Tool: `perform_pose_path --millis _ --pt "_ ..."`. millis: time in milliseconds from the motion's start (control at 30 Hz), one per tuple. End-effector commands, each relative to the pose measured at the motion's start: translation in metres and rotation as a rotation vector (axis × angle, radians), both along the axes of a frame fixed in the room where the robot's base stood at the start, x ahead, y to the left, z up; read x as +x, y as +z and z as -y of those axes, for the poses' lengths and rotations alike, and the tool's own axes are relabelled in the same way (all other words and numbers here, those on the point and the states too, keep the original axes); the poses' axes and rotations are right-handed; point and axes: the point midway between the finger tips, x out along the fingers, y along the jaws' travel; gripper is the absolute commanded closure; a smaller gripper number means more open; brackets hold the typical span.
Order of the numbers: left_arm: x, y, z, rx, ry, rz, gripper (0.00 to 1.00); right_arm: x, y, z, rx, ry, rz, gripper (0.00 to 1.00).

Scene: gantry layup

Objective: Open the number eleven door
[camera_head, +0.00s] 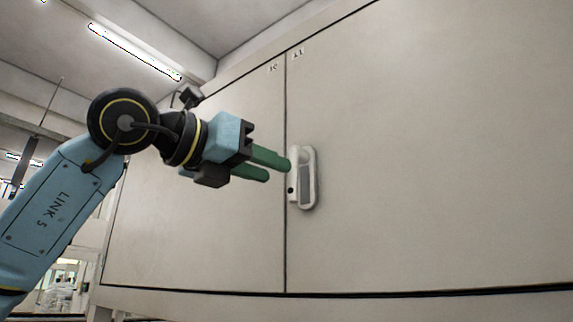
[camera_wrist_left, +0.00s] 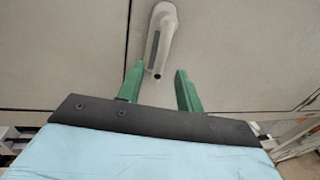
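The number eleven door (camera_head: 430,160) is a large pale panel, closed, with its number at its upper left corner. Its light handle (camera_head: 307,178) with a grey inset sits at the door's left edge, near the seam. My left gripper (camera_head: 279,168) reaches in from the left with its green fingers pointing at the handle. In the left wrist view, the fingers (camera_wrist_left: 157,75) are apart with nothing between them, and the handle (camera_wrist_left: 161,38) lies just beyond their tips, its lower end near the left finger. I cannot tell whether they touch. My right gripper is not in view.
The number ten door (camera_head: 215,190) is closed to the left of the seam. A ledge with a dark gap (camera_head: 400,294) runs below the doors. A ceiling lamp (camera_head: 133,50) hangs at upper left. The face of door eleven right of the handle is clear.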

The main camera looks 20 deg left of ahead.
Motion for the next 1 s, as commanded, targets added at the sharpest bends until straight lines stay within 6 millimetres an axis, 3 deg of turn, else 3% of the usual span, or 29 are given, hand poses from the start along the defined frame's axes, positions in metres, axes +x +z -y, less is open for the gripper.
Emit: perform_pose_path --millis 100,300,667,933,1000 --pt "0.019 0.002 0.012 0.002 -0.001 -0.003 0.64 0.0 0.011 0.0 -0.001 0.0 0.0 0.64" --pt "0.037 0.001 0.022 -0.001 -0.001 -0.001 0.64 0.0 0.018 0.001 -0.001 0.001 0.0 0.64" --pt "0.04 0.0 0.025 0.0 -0.001 0.0 0.64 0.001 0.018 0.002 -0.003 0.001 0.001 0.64" --pt "0.04 0.0 0.024 0.0 -0.001 0.0 0.99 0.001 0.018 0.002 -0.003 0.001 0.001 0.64" --pt "0.04 0.0 0.024 -0.001 -0.001 0.001 1.0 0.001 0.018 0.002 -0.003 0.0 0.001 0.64"
